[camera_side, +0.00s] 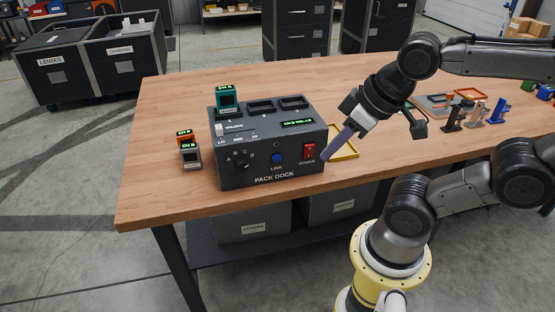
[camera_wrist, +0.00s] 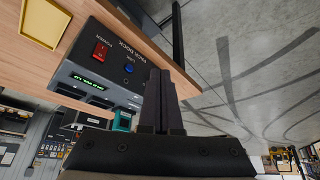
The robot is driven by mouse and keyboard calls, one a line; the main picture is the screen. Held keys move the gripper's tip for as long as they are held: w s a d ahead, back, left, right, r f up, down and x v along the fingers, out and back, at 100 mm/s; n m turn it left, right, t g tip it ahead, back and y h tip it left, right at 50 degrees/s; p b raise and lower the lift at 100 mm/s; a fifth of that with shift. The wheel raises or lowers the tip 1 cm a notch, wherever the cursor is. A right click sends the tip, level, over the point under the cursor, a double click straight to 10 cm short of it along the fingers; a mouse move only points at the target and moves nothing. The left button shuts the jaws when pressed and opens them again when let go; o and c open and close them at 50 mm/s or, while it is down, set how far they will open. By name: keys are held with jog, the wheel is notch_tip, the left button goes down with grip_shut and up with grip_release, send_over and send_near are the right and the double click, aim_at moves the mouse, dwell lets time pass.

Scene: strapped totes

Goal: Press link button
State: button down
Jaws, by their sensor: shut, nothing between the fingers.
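The dark dock labelled PACK DOCK (camera_side: 230,179) stands on the wooden table. Its round blue LINK button (camera_side: 277,158) is low on the front face, left of the red POWER switch (camera_side: 308,152). In the wrist view the link button (camera_wrist: 129,69) and power switch (camera_wrist: 101,51) show tilted. My gripper (camera_side: 329,155) is shut and empty, its fingers pointing down-left near the dock's front right corner, right of the power switch. In the wrist view my gripper (camera_wrist: 160,72) shows its fingers together, hiding part of the dock. It appears apart from the button.
A teal pack (camera_side: 227,99) sits in the dock's left slot. Orange (camera_side: 185,138) and grey (camera_side: 191,156) packs stand left of the dock. A yellow tray (camera_side: 345,154) lies to its right. Several small coloured items stand farther right. The table's front edge is close to the dock.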

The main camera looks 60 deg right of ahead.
jog(key=n+t+h, duration=0.2)
jog(key=n+h, duration=0.4)
jog(key=n, duration=0.5)
send_near(277, 159)
jog(key=s+d+f, duration=0.1)
jog(key=s+f, duration=0.1)
jog(key=s, duration=0.2)
jog(key=a+f+n+t+y, duration=0.1)
jog(key=a+f+n+y, duration=0.1)
jog(key=a+n, duration=0.3)
jog(key=shift+f, duration=0.85)
jog(key=shift+w, duration=0.15)
jog(key=shift+w+d, duration=3.05)
jog(key=shift+d, duration=0.05)
